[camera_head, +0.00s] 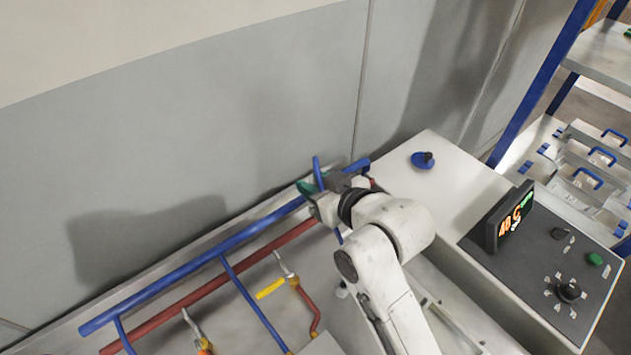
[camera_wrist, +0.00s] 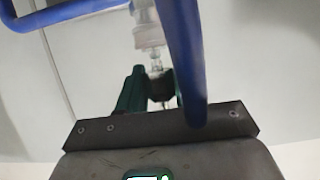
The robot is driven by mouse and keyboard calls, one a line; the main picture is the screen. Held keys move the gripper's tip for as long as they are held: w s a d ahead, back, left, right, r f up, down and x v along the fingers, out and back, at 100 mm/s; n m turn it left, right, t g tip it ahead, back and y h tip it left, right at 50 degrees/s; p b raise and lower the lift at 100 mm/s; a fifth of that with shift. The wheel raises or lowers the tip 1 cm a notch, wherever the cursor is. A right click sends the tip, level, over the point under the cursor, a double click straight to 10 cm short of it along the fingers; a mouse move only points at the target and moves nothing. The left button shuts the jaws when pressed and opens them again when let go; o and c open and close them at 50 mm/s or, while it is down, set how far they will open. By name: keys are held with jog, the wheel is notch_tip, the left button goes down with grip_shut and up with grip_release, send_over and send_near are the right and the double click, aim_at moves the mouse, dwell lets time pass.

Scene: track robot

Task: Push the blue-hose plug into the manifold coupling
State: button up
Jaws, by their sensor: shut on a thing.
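My gripper (camera_head: 312,188) is at the right end of the blue manifold pipe (camera_head: 190,263) in the head view, its green fingers close to the wall. In the wrist view my gripper (camera_wrist: 155,78) is shut on a slim metallic plug (camera_wrist: 156,66), partly hidden by the fingers. A pale cylindrical fitting (camera_wrist: 148,32), apparently the coupling, lies straight ahead in line with the plug. I cannot tell whether they join. The blue hose (camera_wrist: 180,45) passes close over the right finger and also shows beside my gripper in the head view (camera_head: 318,172).
A red pipe (camera_head: 215,284) runs below the blue one, with branch lines and a yellow-handled valve (camera_head: 270,289). A control panel with display (camera_head: 510,220) and a blue knob (camera_head: 423,160) stand to the right. The grey wall (camera_head: 200,130) is close behind.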

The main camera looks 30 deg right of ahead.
jog(key=shift+f+b, duration=0.45)
jog(key=shift+f, duration=0.45)
jog(key=o, duration=1.2)
jog(key=shift+c, duration=0.2)
jog(key=shift+s, duration=0.1)
jog(key=v, duration=1)
jog(key=shift+s+r, duration=0.2)
jog(key=shift+s, duration=0.05)
jog(key=shift+d, duration=0.1)
